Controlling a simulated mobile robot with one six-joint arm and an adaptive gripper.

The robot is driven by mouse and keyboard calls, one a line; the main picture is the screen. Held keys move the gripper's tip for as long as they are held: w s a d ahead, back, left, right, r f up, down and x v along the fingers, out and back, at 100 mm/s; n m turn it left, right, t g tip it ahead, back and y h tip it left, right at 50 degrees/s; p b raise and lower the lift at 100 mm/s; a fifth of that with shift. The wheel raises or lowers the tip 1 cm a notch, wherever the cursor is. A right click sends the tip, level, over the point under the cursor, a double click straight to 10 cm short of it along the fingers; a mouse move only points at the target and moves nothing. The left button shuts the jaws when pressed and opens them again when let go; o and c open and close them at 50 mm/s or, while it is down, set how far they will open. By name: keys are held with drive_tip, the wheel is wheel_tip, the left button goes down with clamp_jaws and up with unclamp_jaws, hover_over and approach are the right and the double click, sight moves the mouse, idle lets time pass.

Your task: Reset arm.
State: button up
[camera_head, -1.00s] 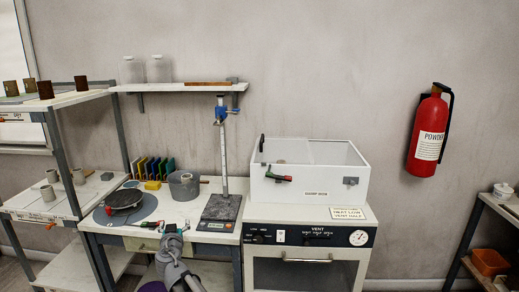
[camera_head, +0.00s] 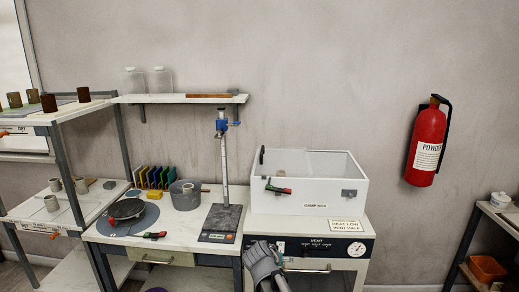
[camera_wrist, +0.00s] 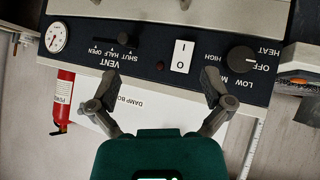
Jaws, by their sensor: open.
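My gripper (camera_head: 268,268) is in front of the left side of the oven's control panel (camera_head: 315,247) in the head view. In the wrist view my gripper (camera_wrist: 160,80) has its two fingers spread wide with nothing between them. Beyond the fingers, the wrist view shows the panel (camera_wrist: 145,65) upside down, with a dial, a vent slider, a white switch and a black heat knob (camera_wrist: 241,59). I cannot tell how far the fingertips are from the panel.
The white damp box (camera_head: 300,203) sits on the oven. A fire extinguisher (camera_head: 427,143) hangs at right.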

drive_tip(key=s+d+n+g+y+p, duration=0.1)
drive_tip(key=s+d+g, duration=0.3)
drive_tip(key=s, duration=0.4)
drive_tip(key=s+d+f+n+g+y+p, duration=0.1)
drive_tip(key=s+d+g+y+p, duration=0.2)
drive_tip(key=s+d, duration=0.3)
drive_tip(key=s+g, duration=0.1)
drive_tip(key=s, duration=0.1)
drive_tip(key=shift+s+f+y, duration=0.2)
drive_tip(key=shift+s+y, duration=0.15)
drive_tip(key=shift+y, duration=0.05)
idle(0.9)
